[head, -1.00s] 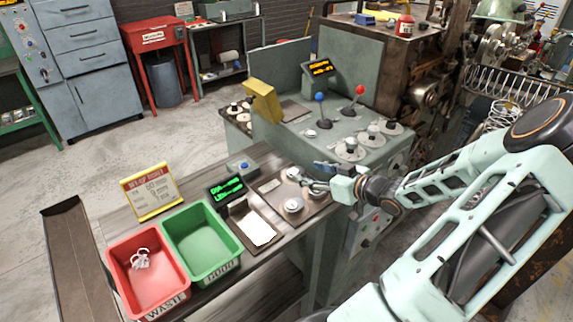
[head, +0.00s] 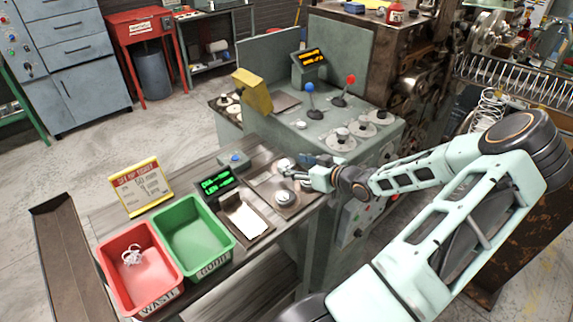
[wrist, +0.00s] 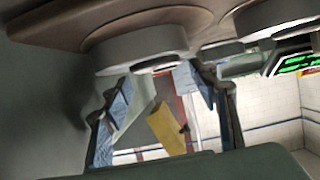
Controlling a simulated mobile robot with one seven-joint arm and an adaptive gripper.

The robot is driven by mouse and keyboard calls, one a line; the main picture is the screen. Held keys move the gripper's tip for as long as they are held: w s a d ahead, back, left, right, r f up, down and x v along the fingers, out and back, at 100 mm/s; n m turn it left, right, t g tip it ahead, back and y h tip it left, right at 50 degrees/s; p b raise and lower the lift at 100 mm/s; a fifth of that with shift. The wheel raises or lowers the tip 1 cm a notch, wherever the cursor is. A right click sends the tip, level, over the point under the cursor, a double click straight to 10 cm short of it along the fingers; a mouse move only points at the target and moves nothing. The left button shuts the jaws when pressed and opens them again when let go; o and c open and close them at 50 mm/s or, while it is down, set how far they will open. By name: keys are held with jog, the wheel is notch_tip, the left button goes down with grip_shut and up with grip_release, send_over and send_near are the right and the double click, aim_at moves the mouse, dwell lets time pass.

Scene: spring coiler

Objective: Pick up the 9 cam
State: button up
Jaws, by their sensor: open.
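Two round metal discs, which look like cams, sit on a flat tray (head: 266,187) on the bench. The nearer disc (head: 286,198) has a raised knob; the farther disc (head: 285,163) is partly behind my gripper. I cannot read a 9 on either. My gripper (head: 298,174) is open, level and low over the tray, close to the farther disc. In the wrist view my gripper (wrist: 162,92) has its blue-padded fingers spread, with a grey disc (wrist: 135,45) just past the tips. Whether they touch it I cannot tell. Another disc (wrist: 275,18) shows at upper right.
A green bin (head: 195,236), a red bin (head: 138,268) holding white wire, a small display (head: 215,184) and a yellow sign (head: 141,189) stand on the bench left. The machine (head: 340,120) with levers and several discs is behind my gripper.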

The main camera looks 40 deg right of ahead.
aim_at(287, 162)
jog(key=shift+x, duration=1.5)
jog(key=shift+r, duration=0.1)
jog(key=c, duration=1.1)
